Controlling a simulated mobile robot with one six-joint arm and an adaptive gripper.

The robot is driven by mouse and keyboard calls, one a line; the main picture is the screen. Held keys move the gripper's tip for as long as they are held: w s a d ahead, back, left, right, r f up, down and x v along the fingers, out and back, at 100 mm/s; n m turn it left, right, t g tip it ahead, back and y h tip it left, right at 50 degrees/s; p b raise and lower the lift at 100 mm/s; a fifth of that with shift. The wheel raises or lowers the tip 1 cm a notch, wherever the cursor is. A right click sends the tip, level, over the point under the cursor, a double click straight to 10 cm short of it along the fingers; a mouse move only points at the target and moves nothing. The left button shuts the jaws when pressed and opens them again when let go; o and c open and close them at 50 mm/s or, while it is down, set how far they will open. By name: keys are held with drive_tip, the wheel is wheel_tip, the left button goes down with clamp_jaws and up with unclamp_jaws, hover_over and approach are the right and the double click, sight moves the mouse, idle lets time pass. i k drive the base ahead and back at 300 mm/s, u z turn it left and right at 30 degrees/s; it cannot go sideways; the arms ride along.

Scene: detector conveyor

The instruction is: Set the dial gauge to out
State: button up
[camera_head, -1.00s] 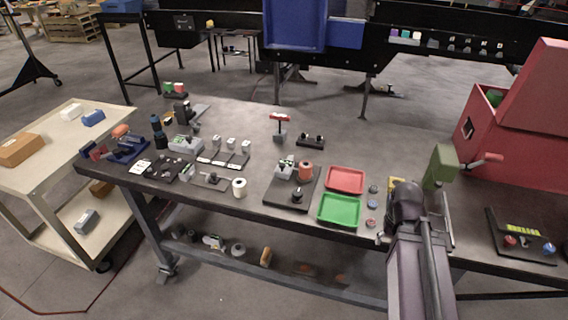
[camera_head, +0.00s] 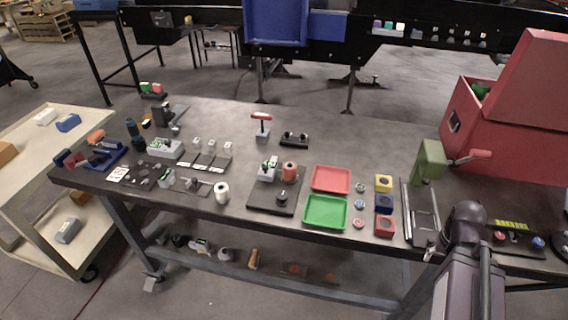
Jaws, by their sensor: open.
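A black base plate (camera_head: 258,200) lies mid-bench. Another grey unit with a green-and-white face (camera_head: 163,148) stands further left. My dark arm rises at the lower right, in front of the bench and well right of both. My gripper's fingers cannot be made out.
A red box (camera_head: 503,140) and green lever unit (camera_head: 430,160) stand at right. The back middle bench (camera_head: 350,145) is clear.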

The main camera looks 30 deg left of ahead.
sight(267, 172)
drive_tip(key=z, duration=1.05)
drive_tip(key=k, duration=0.75)
drive_tip(key=u, duration=2.15)
drive_tip(key=i, duration=0.25)
drive_tip(key=z, duration=0.65)
